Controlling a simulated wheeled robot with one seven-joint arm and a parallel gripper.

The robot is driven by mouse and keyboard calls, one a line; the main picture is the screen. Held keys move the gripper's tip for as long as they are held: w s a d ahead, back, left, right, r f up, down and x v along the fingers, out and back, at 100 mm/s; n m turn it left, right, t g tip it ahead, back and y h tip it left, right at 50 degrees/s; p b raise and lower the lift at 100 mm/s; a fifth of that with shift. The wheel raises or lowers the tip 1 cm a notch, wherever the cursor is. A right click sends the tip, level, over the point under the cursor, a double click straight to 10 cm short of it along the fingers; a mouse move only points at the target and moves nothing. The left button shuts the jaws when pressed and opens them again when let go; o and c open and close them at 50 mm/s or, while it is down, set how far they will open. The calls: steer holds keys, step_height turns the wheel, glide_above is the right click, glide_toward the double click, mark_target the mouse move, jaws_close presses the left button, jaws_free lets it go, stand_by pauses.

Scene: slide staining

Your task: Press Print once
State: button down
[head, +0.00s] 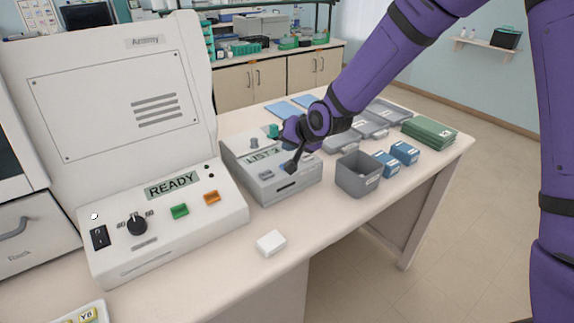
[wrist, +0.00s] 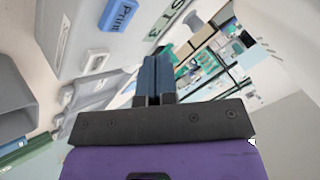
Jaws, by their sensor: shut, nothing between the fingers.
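The grey label printer (head: 262,183) stands on the bench, with a display reading "LIST 3" (head: 264,155). Its blue Print button (wrist: 118,15) shows in the wrist view at the top, with the word "Print" on it. In the head view the button is mostly hidden by my gripper (head: 291,167), which is over the front right part of the printer's top. In the wrist view my gripper (wrist: 155,62) is shut and empty, its fingertips beside and apart from the button in the picture. The depth between them I cannot tell.
A large white machine (head: 110,90) with a "READY" display (head: 172,185) stands left. A grey open bin (head: 358,180), blue boxes (head: 404,152) and green stacked items (head: 430,131) are to the right. A small white block (head: 271,243) lies in front; the bench around it is clear.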

steer(key=shift+f, duration=1.4)
steer(key=shift+f, duration=0.15)
stand_by(1.0)
steer(key=shift+f, duration=0.25)
steer(key=shift+f, duration=0.35)
stand_by(0.6)
steer(key=shift+r, duration=0.8)
steer(key=shift+r, duration=2.5)
